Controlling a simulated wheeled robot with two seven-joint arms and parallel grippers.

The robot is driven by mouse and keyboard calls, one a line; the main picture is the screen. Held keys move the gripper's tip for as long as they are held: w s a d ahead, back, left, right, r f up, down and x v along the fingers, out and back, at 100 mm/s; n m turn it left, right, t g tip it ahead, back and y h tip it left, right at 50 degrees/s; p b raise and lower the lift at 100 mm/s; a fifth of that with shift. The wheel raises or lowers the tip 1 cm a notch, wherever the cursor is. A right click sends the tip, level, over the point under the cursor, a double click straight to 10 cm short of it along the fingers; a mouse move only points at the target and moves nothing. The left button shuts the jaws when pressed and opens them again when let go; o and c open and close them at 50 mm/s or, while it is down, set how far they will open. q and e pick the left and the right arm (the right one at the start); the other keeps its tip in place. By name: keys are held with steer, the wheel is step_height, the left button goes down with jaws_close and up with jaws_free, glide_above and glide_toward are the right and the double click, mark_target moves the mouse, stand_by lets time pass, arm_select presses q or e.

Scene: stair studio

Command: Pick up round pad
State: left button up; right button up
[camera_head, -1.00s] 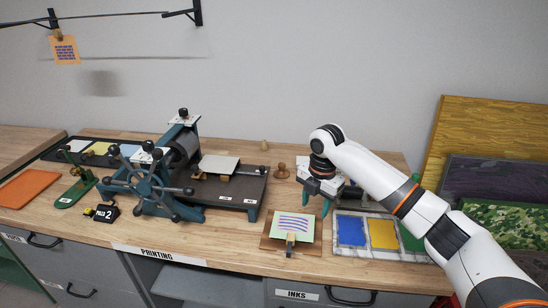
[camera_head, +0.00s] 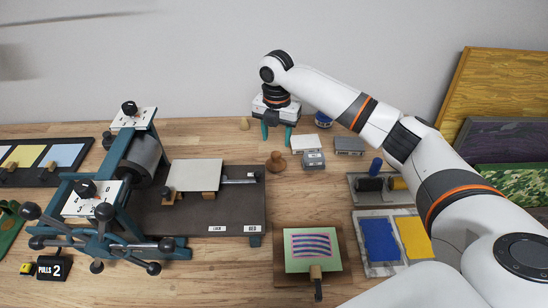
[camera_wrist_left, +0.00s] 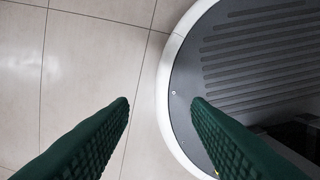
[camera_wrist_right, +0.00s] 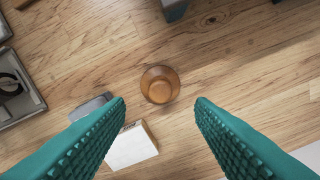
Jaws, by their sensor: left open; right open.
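The round pad appears to be the brown wooden knob-shaped piece (camera_head: 276,162) standing on the bench, right of the press. My right gripper (camera_head: 276,134) is open and empty, its fingers pointing down. In the head view it shows just above the pad. In the right wrist view the pad (camera_wrist_right: 160,84) appears from above, centred between the open fingertips (camera_wrist_right: 161,101) and slightly beyond them; the height gap is hard to tell. My left gripper (camera_wrist_left: 160,98) is not in the head view. In the left wrist view its fingers are apart with nothing between them, above the tiled floor.
A white-topped block (camera_head: 308,143) and grey block (camera_head: 314,160) stand close right of the pad. The press with its dark bed (camera_head: 225,212) is to the left. A striped print (camera_head: 311,244) on a board lies nearer, beside blue and yellow ink slabs (camera_head: 380,240).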

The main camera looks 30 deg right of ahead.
mark_target(276, 154)
step_height(276, 154, down, 2)
steer(key=shift+s, duration=0.1)
steer(key=shift+f+p, duration=0.35)
steer(key=shift+f, duration=0.35)
step_height(276, 154, down, 4)
steer(key=shift+r+p, duration=0.2)
steer(key=shift+p, duration=0.25)
steer(key=shift+f, duration=0.35)
arm_select(q)
steer(key=shift+w+d+r, duration=0.1)
steer(key=shift+w+r, duration=0.2)
steer(key=shift+r, duration=0.2)
steer(key=shift+w+r, duration=0.25)
steer(key=shift+r, duration=0.2)
arm_select(e)
steer(key=shift+c, duration=0.3)
arm_select(q)
steer(key=shift+s, duration=0.15)
arm_select(e)
jaws_close()
steer(key=shift+r, duration=0.1)
arm_select(q)
steer(key=shift+f+b, duration=0.75)
arm_select(e)
step_height(276, 154, up, 10)
steer(key=shift+f, duration=0.1)
